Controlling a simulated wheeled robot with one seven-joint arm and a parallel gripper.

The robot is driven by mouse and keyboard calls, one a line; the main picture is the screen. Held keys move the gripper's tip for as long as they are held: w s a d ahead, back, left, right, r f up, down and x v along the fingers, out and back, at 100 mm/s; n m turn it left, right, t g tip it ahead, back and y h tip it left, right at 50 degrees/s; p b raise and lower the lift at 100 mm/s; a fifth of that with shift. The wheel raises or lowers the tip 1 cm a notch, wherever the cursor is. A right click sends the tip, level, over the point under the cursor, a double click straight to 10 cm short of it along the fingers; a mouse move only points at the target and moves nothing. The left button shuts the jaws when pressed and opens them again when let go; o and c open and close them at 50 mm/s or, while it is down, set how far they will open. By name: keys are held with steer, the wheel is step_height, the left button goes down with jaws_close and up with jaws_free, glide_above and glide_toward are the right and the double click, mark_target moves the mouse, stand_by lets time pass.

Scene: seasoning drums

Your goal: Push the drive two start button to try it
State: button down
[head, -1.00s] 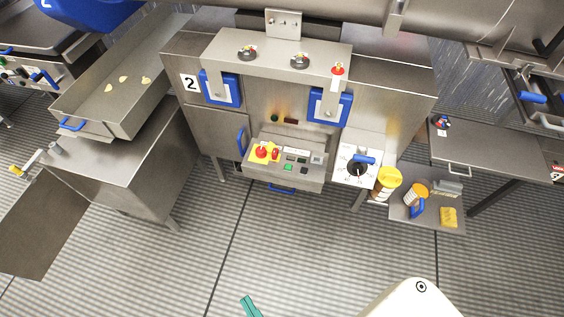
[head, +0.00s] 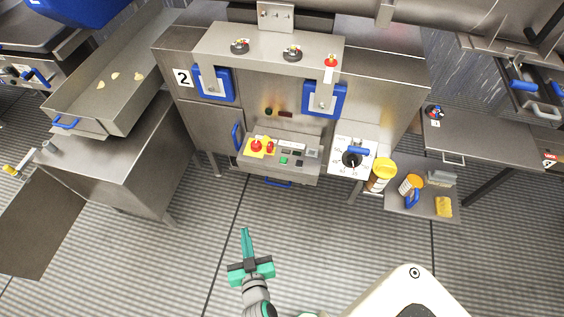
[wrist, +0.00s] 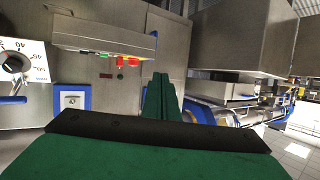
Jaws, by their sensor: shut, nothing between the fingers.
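The drive two control box (head: 262,171) sticks out from the front of the steel cabinet marked 2. On its sloped top are a green button (head: 284,160), dark buttons beside it, and red knobs (head: 256,146) at the left, one on a yellow plate. My gripper (head: 244,231) is shut and empty, below and in front of the box, clear of it in the head view. In the wrist view the shut green fingers (wrist: 160,80) show beside the box (wrist: 95,38), which carries red knobs (wrist: 134,61) and a small green button (wrist: 103,55). Button labels are too small to read.
A dial panel (head: 345,169) stands right of the box. Yellow-lidded jars (head: 381,174) and a yellow sponge (head: 444,206) are by the low shelf at right. A blue handle (head: 277,183) sits under the box. The floor in front is open.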

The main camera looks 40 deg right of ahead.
steer(key=w+d+r+m+g+h, duration=0.1)
steer(key=w+d, duration=0.4)
steer(key=d, duration=0.5)
steer(key=w+d+r+m+g+h, duration=0.2)
steer(key=w+d+m+h, duration=0.2)
steer(key=d, duration=0.6)
steer(key=shift+w+h, duration=0.6)
steer(key=shift+w, duration=0.45)
glide_above(283, 167)
steer(key=shift+s+a+f, duration=0.1)
steer(key=shift+a+f, duration=0.05)
steer(key=shift+f, duration=0.4)
steer(key=shift+a+f, duration=0.15)
steer(key=shift+f, duration=0.4)
steer(key=f, duration=0.3)
steer(key=shift+d+f, duration=0.1)
steer(key=shift+d, duration=0.1)
steer(key=shift+a+f, duration=0.1)
steer(key=shift+f, duration=0.4)
steer(key=shift+f, duration=0.15)
